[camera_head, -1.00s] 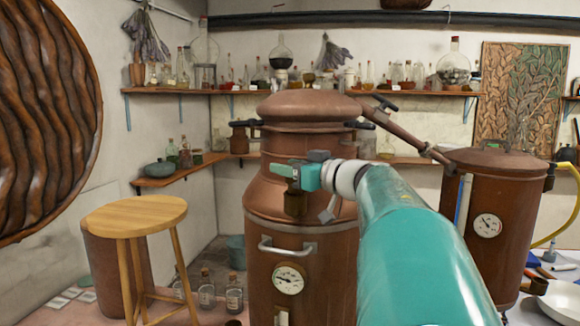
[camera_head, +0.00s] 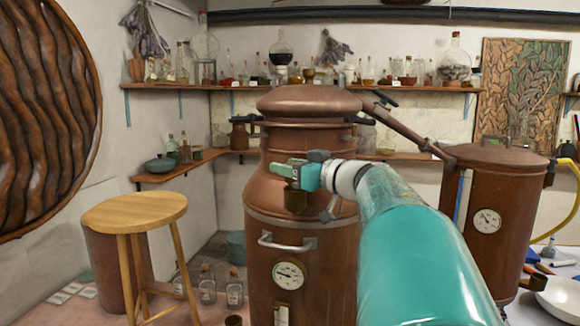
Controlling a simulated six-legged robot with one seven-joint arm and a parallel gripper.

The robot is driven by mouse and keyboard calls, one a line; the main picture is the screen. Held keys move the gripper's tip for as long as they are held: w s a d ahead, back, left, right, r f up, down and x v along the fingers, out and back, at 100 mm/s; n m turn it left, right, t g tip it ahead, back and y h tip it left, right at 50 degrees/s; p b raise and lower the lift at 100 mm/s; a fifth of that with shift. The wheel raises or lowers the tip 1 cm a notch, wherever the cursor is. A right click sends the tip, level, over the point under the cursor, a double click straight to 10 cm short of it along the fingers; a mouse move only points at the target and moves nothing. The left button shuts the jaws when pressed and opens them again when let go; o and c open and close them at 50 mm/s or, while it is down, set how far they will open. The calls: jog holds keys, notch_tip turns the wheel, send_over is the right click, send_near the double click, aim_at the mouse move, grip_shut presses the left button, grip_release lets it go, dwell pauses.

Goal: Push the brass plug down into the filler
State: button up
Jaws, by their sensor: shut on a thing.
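The big copper still (camera_head: 299,228) stands in the middle. My gripper (camera_head: 285,172), teal, reaches in from the right in front of the still's shoulder. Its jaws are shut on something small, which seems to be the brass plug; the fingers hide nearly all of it. A short dark brass cup, seemingly the filler (camera_head: 295,202), sits directly below the fingers on the shoulder. Whether the plug is inside the filler or just above its mouth cannot be told.
A wooden stool (camera_head: 136,213) stands at the left. A second copper vessel (camera_head: 495,205) with a dial is at the right, joined by a sloping pipe (camera_head: 405,130). A metal handle (camera_head: 285,243) and dial gauge (camera_head: 289,275) are below the filler.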

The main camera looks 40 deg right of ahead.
jog(key=shift+f, duration=0.7)
dwell(2.0)
jog(key=o, duration=1.1)
jog(key=shift+s+a, duration=0.1)
jog(key=shift+o, duration=0.2)
jog(key=s+d, duration=0.1)
jog(key=s, duration=1.2)
jog(key=shift+s+d, duration=0.3)
